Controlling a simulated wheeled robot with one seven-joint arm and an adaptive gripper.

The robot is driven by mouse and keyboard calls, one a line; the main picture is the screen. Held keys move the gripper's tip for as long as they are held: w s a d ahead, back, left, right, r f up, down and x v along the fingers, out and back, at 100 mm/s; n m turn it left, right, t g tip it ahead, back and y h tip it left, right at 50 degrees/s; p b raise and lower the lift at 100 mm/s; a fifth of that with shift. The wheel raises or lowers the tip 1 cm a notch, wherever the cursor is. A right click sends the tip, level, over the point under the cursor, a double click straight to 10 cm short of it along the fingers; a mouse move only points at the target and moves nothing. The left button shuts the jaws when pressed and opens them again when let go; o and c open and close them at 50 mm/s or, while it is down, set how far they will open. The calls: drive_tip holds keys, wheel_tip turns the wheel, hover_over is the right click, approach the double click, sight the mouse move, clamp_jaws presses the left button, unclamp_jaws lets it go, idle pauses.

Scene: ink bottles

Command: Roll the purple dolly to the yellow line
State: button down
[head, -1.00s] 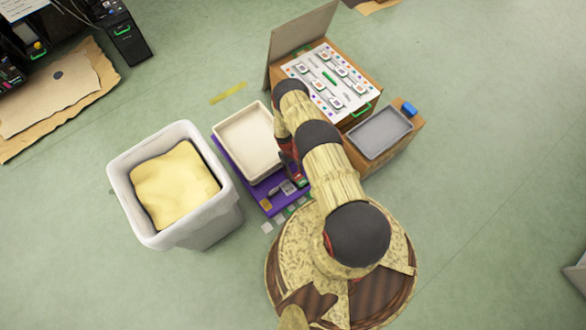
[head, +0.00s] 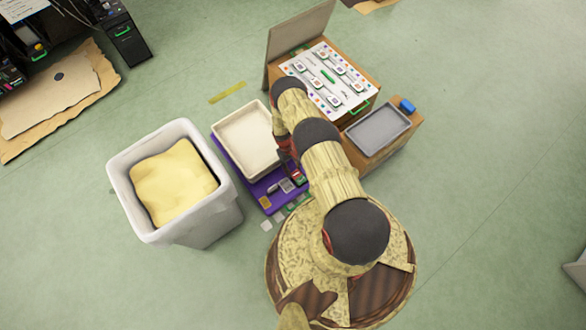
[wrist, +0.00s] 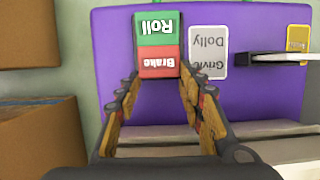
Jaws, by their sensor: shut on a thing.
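The purple dolly (head: 262,190) stands on the floor with a cream tray (head: 247,138) on it. The yellow line (head: 227,92) is a short strip on the floor beyond the dolly's far end, with a gap between them. In the wrist view, a green and red block (wrist: 157,45) marked Roll and Brake sits at the dolly's edge. My gripper (wrist: 158,78) is shut on this block, one finger on each side.
A grey bin (head: 205,225) with a yellow bag stands left of the dolly. A wooden cabinet (head: 392,150) with a grey tray and a board box (head: 330,85) stand to the right. The floor around the yellow line looks clear.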

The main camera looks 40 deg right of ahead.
drive_tip(key=shift+w+r, duration=0.15)
drive_tip(key=shift+w, duration=0.35)
drive_tip(key=shift+w+r, duration=0.15)
drive_tip(key=shift+w, duration=0.35)
drive_tip(key=c, duration=1.6)
unclamp_jaws()
drive_tip(key=o, duration=0.4)
drive_tip(key=shift+s+f, duration=0.15)
drive_tip(key=shift+s, duration=0.2)
drive_tip(key=shift+o, duration=0.5)
drive_tip(key=shift+s, duration=0.2)
drive_tip(key=v, duration=1.2)
drive_tip(key=shift+s, duration=0.1)
drive_tip(key=shift+c, duration=0.6)
